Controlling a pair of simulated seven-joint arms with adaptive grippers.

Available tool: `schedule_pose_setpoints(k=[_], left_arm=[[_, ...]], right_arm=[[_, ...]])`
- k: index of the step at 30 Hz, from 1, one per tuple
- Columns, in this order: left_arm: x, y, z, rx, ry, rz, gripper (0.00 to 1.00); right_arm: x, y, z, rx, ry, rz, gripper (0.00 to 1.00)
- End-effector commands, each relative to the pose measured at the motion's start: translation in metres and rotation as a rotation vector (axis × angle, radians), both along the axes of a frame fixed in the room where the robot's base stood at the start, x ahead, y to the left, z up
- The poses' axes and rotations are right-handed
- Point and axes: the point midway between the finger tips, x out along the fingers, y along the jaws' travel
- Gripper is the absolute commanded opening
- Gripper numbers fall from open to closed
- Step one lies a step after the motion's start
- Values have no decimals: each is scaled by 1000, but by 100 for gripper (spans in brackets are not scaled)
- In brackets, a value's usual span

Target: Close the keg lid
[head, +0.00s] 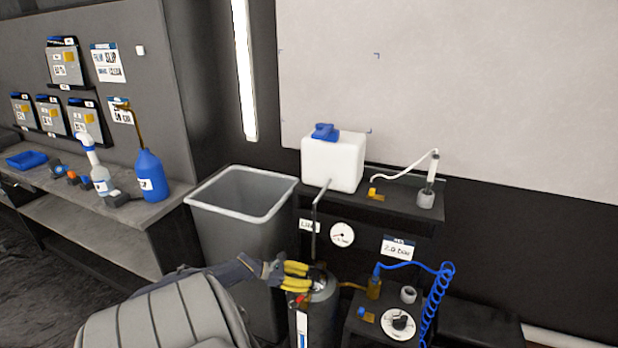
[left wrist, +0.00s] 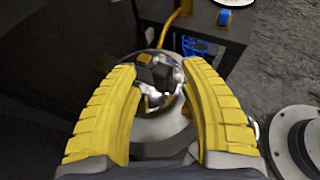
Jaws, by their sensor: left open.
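The keg (head: 318,312) is a grey metal cylinder standing low in the middle of the head view, with a blue and white strip on its side. Its top shows in the left wrist view as a pale rounded shoulder (left wrist: 160,130). The keg lid (left wrist: 160,82), shiny metal with a dark block on it, sits in the opening; I cannot tell whether it is latched. My left gripper (head: 297,276) has yellow fingers and is at the keg top. In the left wrist view its open fingers (left wrist: 165,95) flank the lid, with part of the rim hidden behind them.
A grey bin (head: 240,190) stands left of the keg. A white tank (head: 333,163) sits on the dark cabinet behind. A workbench with bottles is at far left.

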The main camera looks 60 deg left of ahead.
Motion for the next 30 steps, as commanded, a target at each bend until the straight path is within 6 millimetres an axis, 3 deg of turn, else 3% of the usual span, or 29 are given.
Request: schedule_pose_setpoints(k=[15,22,30], left_arm=[[-63,31,28,1,3,-1,44],[-78,39,35,1,2,0,44],[-82,42,38,1,-1,1,44]], right_arm=[[0,1,0,0,-1,0,44],[0,1,0,0,-1,0,44],[0,1,0,0,-1,0,44]])
